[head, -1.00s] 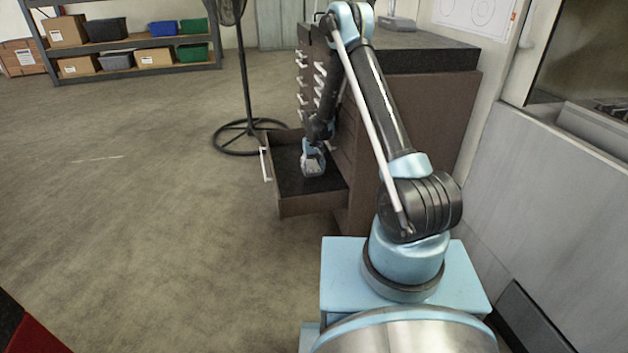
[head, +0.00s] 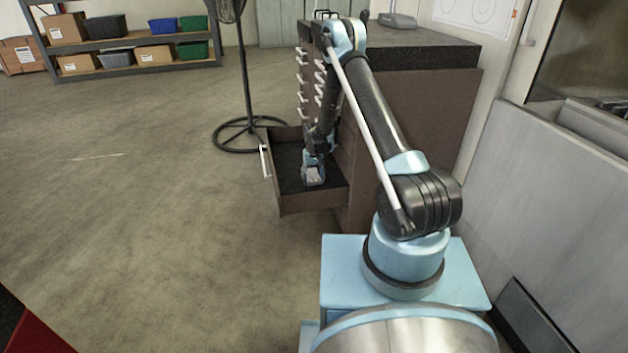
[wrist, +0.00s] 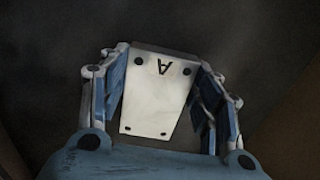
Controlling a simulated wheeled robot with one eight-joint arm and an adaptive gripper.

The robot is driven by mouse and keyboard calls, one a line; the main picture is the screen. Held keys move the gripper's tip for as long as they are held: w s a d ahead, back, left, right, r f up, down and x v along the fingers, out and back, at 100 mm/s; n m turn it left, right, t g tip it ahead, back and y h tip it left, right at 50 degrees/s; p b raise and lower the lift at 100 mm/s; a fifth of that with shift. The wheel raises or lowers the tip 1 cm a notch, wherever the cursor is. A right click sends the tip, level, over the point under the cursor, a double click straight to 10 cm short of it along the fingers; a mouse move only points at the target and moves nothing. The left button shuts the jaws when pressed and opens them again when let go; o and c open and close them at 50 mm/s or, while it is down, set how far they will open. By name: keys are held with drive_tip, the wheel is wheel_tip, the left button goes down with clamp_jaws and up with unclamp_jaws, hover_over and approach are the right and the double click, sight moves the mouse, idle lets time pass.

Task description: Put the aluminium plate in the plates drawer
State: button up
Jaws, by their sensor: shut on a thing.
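My gripper (head: 313,178) is down inside an open drawer (head: 310,206) of the brown cabinet. In the wrist view my gripper (wrist: 165,95) is shut on the aluminium plate (wrist: 158,98), a pale rectangle with dark holes and a letter A. The plate also shows in the head view (head: 313,175), small and pale at the gripper's tip. Dark drawer floor lies behind the plate. I cannot tell whether the plate touches that floor. No other object shows in the part of the drawer that I see.
The cabinet (head: 415,140) has a dark top and several closed drawers with pale handles. A black fan stand (head: 245,130) stands just behind the open drawer. Shelves with boxes (head: 130,65) are at the back left. The floor (head: 150,220) on the left is clear.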

sight(313, 179)
drive_tip(key=o, duration=1.5)
wheel_tip(313, 179, up, 12)
drive_tip(key=shift+r, duration=0.1)
